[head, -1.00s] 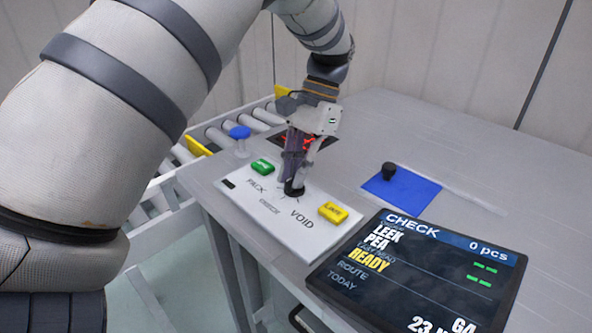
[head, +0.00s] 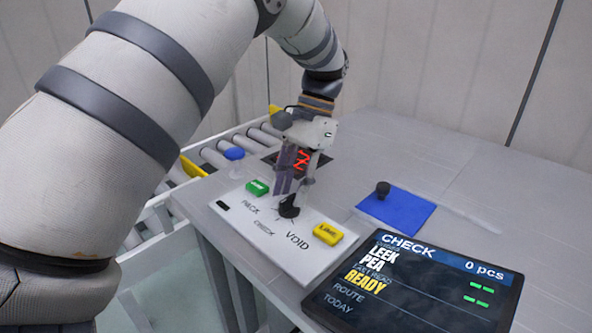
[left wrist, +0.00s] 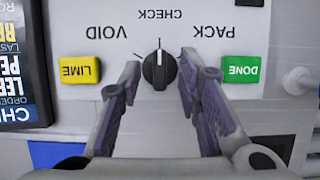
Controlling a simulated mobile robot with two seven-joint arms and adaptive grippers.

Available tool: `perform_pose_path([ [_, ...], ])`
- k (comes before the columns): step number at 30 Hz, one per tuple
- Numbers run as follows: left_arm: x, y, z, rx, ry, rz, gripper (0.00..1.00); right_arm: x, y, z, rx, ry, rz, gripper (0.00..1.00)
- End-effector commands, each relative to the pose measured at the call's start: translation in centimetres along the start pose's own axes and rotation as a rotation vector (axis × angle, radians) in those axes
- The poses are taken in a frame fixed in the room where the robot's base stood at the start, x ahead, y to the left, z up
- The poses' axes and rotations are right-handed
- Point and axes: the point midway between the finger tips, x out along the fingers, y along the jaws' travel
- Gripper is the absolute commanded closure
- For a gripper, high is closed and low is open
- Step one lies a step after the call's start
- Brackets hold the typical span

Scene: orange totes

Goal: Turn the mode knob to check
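The black mode knob (left wrist: 159,71) is on a white panel (left wrist: 150,103). In the left wrist view its white pointer line points at the printed word CHECK (left wrist: 157,14), between VOID and PACK. My left gripper (left wrist: 160,62) is open, with one fingertip on each side of the knob and a visible gap on both sides. In the head view my left gripper (head: 296,190) is above the knob (head: 289,207). A screen (head: 415,285) reads CHECK at its top, with 0 pcs and READY. My right gripper is not in view.
A green DONE button (head: 257,188) and a yellow LIME button (head: 328,234) flank the knob. A blue mat (head: 405,213) with a small black object (head: 382,189) lies to the right. A roller conveyor (head: 214,157) runs behind at left. The far right tabletop is clear.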

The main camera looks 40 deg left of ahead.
Motion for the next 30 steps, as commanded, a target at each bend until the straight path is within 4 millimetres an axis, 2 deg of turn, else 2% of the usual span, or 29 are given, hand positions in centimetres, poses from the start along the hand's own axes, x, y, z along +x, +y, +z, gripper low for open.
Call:
perform_pose_path([
  [6, -6.3, 0.0, -0.1, 0.0, 0.008, -0.002, 0.68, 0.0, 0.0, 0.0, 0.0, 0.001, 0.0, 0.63],
  [9, -8.5, 0.0, -0.1, 0.0, 0.005, -0.001, 0.68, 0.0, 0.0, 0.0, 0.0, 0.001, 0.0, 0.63],
  [12, -9.7, 0.0, -0.1, 0.0, 0.003, -0.001, 0.68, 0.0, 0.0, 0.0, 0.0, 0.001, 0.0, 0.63],
  [18, -10.8, 0.0, 0.0, 0.0, 0.001, 0.0, 0.68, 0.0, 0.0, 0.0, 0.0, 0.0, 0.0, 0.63],
  [30, -10.8, 0.0, 0.1, 0.0, 0.002, 0.0, 0.68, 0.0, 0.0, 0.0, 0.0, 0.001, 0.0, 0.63],
])
